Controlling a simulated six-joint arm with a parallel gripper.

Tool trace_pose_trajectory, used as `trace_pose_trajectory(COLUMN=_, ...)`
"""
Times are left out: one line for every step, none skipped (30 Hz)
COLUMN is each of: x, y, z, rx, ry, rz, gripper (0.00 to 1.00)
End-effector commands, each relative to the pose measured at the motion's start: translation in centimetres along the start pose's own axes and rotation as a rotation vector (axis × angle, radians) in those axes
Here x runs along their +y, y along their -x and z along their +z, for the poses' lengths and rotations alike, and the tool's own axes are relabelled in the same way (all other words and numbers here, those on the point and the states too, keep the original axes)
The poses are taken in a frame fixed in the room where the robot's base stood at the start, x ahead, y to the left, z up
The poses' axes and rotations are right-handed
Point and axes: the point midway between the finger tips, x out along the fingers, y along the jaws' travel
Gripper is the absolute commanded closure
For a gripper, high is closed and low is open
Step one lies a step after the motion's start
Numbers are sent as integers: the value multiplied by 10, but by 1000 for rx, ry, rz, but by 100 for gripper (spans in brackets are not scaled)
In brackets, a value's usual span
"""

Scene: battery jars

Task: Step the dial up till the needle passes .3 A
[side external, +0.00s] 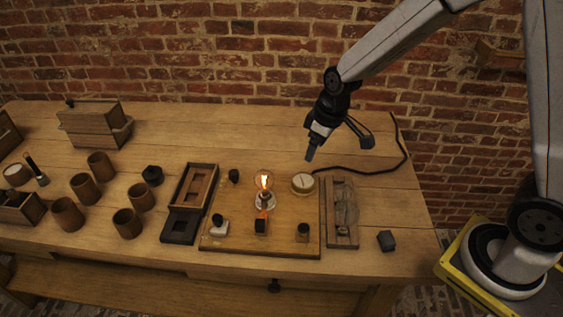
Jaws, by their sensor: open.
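My gripper (338,149) hangs open and empty above the back right of the wooden board (283,244), its two fingers spread wide. A round meter (303,183) with a pale face sits on the board just below and left of it, apart from the fingers. The needle and scale are too small to read. A glowing bulb (264,183) stands on a pale base at the board's middle. Along the front edge are a dark-topped post (303,232), a dark block with an orange top (261,226) and a white piece with a black knob (219,226). I cannot tell which part is the dial.
A black cable (375,172) curves from the meter across the table. A wooden tray (342,224) with glassware lies right of the board, and a dark block (387,240) beyond it. Several brown jars (84,188) stand at left. Table space behind the board is clear.

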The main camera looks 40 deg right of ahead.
Motion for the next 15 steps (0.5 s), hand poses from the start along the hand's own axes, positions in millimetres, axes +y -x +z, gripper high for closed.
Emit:
trace_pose_trajectory(x=1, y=-7, z=-13, rx=1, ry=35, rz=-11, gripper=21)
trace_pose_trajectory(x=2, y=-10, z=-20, rx=3, ry=57, rz=-18, gripper=21)
trace_pose_trajectory(x=2, y=-15, z=-30, rx=4, ry=88, rz=-28, gripper=21)
trace_pose_trajectory(x=3, y=-19, z=-37, rx=6, ry=112, rz=-35, gripper=21)
trace_pose_trajectory(x=3, y=-22, z=-44, rx=9, ry=134, rz=-43, gripper=21)
trace_pose_trajectory(x=4, y=-28, z=-53, rx=11, ry=166, rz=-53, gripper=21)
trace_pose_trajectory(x=4, y=-31, z=-60, rx=15, ry=189, rz=-60, gripper=21)
trace_pose_trajectory(x=4, y=-35, z=-67, rx=19, ry=212, rz=-67, gripper=21)
trace_pose_trajectory(x=4, y=-41, z=-75, rx=23, ry=243, rz=-77, gripper=21)
trace_pose_trajectory(x=4, y=-45, z=-81, rx=26, ry=266, rz=-86, gripper=21)
trace_pose_trajectory(x=4, y=-49, z=-88, rx=31, ry=290, rz=-92, gripper=21)
trace_pose_trajectory(x=4, y=-55, z=-96, rx=37, ry=321, rz=-103, gripper=21)
trace_pose_trajectory(x=3, y=-59, z=-102, rx=42, ry=344, rz=-111, gripper=21)
trace_pose_trajectory(x=3, y=-64, z=-108, rx=47, ry=369, rz=-118, gripper=21)
trace_pose_trajectory(x=2, y=-70, z=-116, rx=55, ry=400, rz=-128, gripper=21)
